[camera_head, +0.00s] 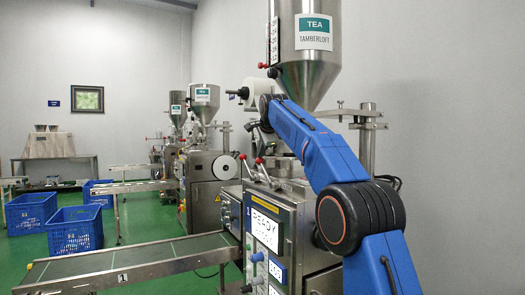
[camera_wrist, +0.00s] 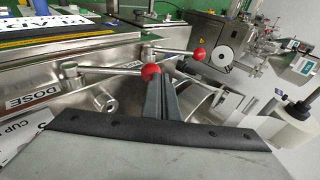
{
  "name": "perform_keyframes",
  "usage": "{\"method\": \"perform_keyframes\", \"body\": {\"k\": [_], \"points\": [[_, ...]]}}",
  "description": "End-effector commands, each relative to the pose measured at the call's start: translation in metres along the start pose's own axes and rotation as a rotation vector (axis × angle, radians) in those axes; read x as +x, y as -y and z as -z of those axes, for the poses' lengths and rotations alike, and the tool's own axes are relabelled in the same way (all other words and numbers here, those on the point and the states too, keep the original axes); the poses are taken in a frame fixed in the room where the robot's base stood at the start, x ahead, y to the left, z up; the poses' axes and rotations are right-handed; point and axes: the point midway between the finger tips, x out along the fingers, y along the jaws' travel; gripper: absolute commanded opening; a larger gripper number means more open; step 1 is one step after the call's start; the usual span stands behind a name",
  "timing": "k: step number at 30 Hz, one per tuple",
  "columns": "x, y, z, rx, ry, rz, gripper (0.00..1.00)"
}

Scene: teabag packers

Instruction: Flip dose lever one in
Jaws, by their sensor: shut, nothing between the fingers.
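Two metal levers with red ball knobs stand on the near machine. In the wrist view, the nearer lever (camera_wrist: 108,70) has its knob (camera_wrist: 151,72) right at the fingertips, and a DOSE label (camera_wrist: 22,97) is on the panel near its base. The farther lever (camera_wrist: 172,51) ends in a second red knob (camera_wrist: 199,54). My gripper (camera_wrist: 160,82) is shut and empty, its tips beside or touching the nearer knob; I cannot tell which. Both knobs also show in the head view, the left one (camera_head: 242,157) and the right one (camera_head: 259,161).
The near machine has a tall steel hopper (camera_head: 306,60) above and a READY display (camera_head: 265,228) in front. A conveyor (camera_head: 130,262) marked 1 runs left from it. Blue crates (camera_head: 75,232) and more packing machines (camera_head: 205,180) stand farther back.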

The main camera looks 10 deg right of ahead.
Motion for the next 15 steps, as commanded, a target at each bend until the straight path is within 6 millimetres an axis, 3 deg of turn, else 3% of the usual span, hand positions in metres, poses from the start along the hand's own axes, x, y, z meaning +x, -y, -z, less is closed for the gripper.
{"method": "perform_keyframes", "body": {"k": [15], "points": [[0.0120, -0.0004, -0.0026, 0.000, 0.001, -0.003, 0.00]]}}
